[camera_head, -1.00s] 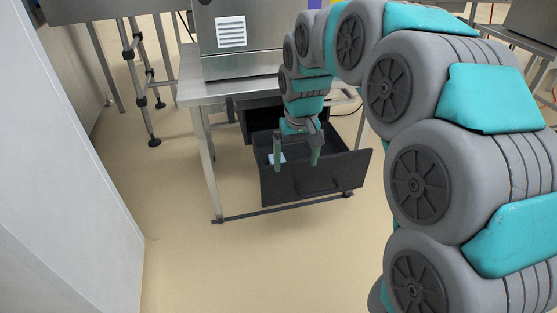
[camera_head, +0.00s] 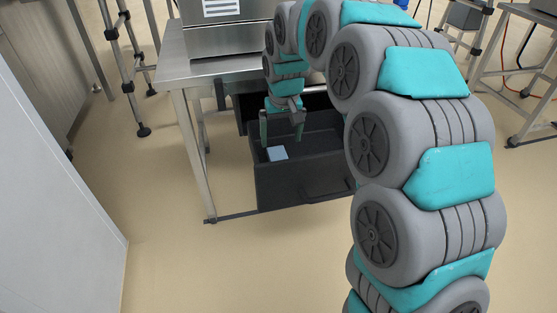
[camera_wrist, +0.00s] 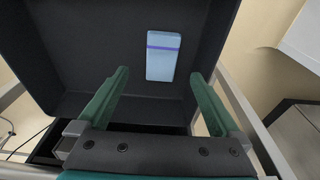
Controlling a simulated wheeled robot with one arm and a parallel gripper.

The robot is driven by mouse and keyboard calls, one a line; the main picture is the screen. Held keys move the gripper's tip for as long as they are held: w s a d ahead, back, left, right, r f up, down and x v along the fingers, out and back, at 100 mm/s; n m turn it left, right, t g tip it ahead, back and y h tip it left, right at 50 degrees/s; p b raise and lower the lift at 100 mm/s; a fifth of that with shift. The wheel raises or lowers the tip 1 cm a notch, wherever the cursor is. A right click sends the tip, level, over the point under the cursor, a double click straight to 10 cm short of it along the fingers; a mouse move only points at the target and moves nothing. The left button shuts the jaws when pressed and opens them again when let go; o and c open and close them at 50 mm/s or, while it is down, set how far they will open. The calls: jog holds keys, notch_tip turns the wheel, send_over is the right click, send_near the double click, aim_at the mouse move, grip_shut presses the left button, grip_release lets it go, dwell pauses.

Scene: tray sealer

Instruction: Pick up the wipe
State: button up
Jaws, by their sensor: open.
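The wipe is a light blue-white flat packet (camera_wrist: 163,58) with a purple stripe, lying on the floor of the open black drawer (camera_wrist: 95,30). In the head view the wipe (camera_head: 278,153) lies near the drawer's left side. My gripper (camera_wrist: 160,90) is open and empty, with its two green fingers apart. In the wrist view the wipe shows beyond the fingertips, between their lines and nearer the right finger. In the head view my gripper (camera_head: 282,138) is over the open drawer (camera_head: 300,185), pointing down. I cannot tell the exact height of the fingertips above the wipe.
The drawer sits under a metal table (camera_head: 180,70) that carries a steel machine (camera_head: 225,38). The drawer's walls surround the wipe. A table leg (camera_head: 193,150) stands left of the drawer. A white panel (camera_head: 50,210) is at the far left; floor between is clear.

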aim_at(278, 156)
jog(key=shift+w+a+f, duration=0.15)
jog(key=shift+w+f, duration=0.1)
jog(key=shift+f, duration=1)
jog(key=shift+w+a+f, duration=0.15)
jog(key=shift+w+f, duration=0.15)
jog(key=shift+f, duration=0.95)
jog(key=shift+w+a+f, duration=0.15)
jog(key=shift+w+f, duration=0.1)
jog(key=shift+f, duration=1)
jog(key=c, duration=1.4)
notch_tip(278, 156, up, 10)
